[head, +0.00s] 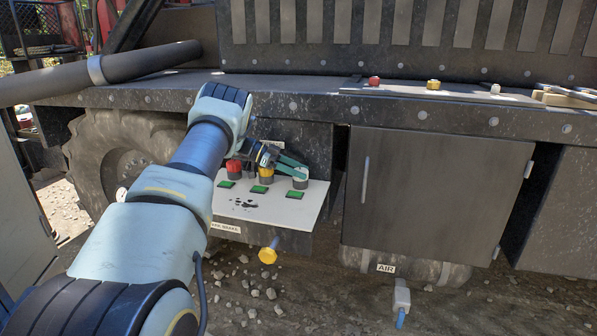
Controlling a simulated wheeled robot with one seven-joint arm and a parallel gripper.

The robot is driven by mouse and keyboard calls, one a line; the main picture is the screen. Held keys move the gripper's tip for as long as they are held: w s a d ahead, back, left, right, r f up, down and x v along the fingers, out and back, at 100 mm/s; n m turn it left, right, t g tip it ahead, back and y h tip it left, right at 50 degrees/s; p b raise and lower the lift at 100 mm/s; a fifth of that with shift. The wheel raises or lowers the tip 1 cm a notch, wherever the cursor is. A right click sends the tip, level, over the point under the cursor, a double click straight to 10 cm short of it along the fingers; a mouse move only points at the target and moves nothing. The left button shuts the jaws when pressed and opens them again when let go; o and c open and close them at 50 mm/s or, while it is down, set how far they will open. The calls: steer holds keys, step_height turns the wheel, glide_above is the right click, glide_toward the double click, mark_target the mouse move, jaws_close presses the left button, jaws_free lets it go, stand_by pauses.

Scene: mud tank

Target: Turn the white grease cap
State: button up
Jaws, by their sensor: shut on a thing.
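The white grease cap (300,183) stands at the right end of a row of caps on a white panel low on the machine's side, in the head view. My gripper (301,171) reaches in from the left and its green fingers are shut on the cap. The fingers hide the cap's upper part. A yellow cap (266,176) stands to its left, partly behind my gripper, and a red cap (234,167) stands farther left. I cannot tell how far the white cap is turned.
Green labels lie in front of the caps on the white panel (285,210). A closed grey cabinet door (432,190) is to the right. A yellow-ended drain handle (268,255) sticks out below. A ledge above carries small red, yellow and white fittings (433,85).

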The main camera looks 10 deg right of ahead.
steer(key=o, duration=1.4)
steer(key=shift+d, duration=0.15)
steer(key=shift+c, duration=0.2)
steer(key=b+v, duration=0.2)
steer(key=v, duration=0.8)
steer(key=shift+a+r, duration=0.1)
steer(key=shift+a, duration=0.25)
